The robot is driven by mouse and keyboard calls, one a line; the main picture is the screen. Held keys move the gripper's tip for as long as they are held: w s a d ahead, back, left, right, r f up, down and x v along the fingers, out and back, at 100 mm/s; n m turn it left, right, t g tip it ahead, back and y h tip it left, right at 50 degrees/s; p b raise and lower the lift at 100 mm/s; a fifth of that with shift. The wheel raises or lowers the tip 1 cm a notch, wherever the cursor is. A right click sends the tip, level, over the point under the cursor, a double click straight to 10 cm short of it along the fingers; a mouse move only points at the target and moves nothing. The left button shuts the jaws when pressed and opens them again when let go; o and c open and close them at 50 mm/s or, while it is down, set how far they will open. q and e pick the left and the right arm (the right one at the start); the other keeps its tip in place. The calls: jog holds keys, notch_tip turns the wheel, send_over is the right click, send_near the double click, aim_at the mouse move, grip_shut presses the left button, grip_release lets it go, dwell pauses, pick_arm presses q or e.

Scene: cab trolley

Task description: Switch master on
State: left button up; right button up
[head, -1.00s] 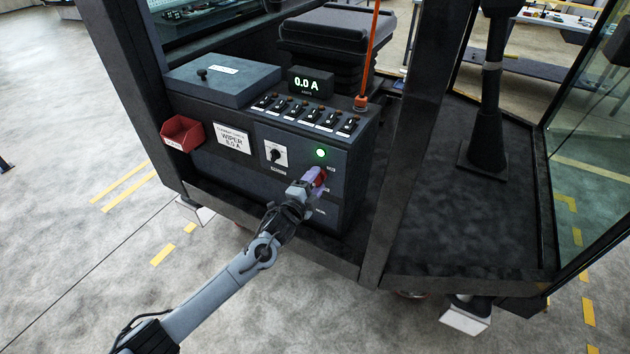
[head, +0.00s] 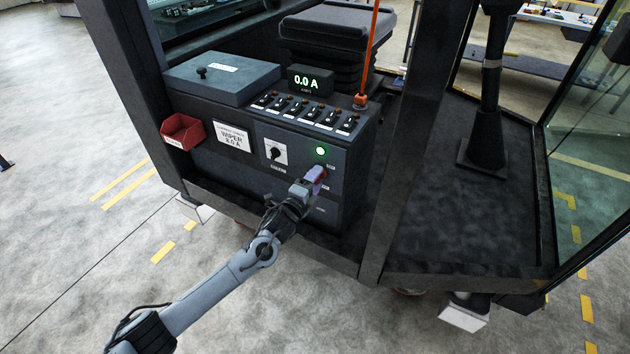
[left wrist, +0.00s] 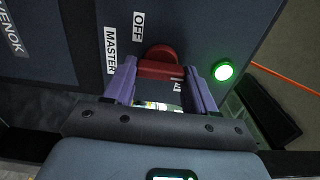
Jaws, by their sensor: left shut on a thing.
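The red master switch knob (left wrist: 160,62) sits on the dark front panel (head: 345,185) of the cab console. Labels reading OFF (left wrist: 138,27) and MASTER (left wrist: 110,50) are beside it in the left wrist view. My left gripper (head: 316,180) is at the panel, its purple fingers (left wrist: 203,90) shut on the knob from both sides. In the head view the fingers cover much of the knob. A green lamp (head: 320,151) above the knob is lit; it also glows in the left wrist view (left wrist: 222,71). My right gripper is not in view.
A display (head: 310,81) reads 0.0 A above a row of several toggle switches (head: 306,114). A rotary selector (head: 275,152), a WIPER 8.0 A card (head: 231,138) and a red bin (head: 182,131) are left of the lamp. A cab post (head: 402,150) stands right of the console.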

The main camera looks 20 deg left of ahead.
pick_arm(q)
jog(key=o, duration=1)
jog(key=shift+o, duration=0.2)
jog(key=s+a+p, duration=0.1)
jog(key=s, duration=0.9)
jog(key=shift+s+a+p, duration=0.35)
jog(key=shift+a+p, duration=0.05)
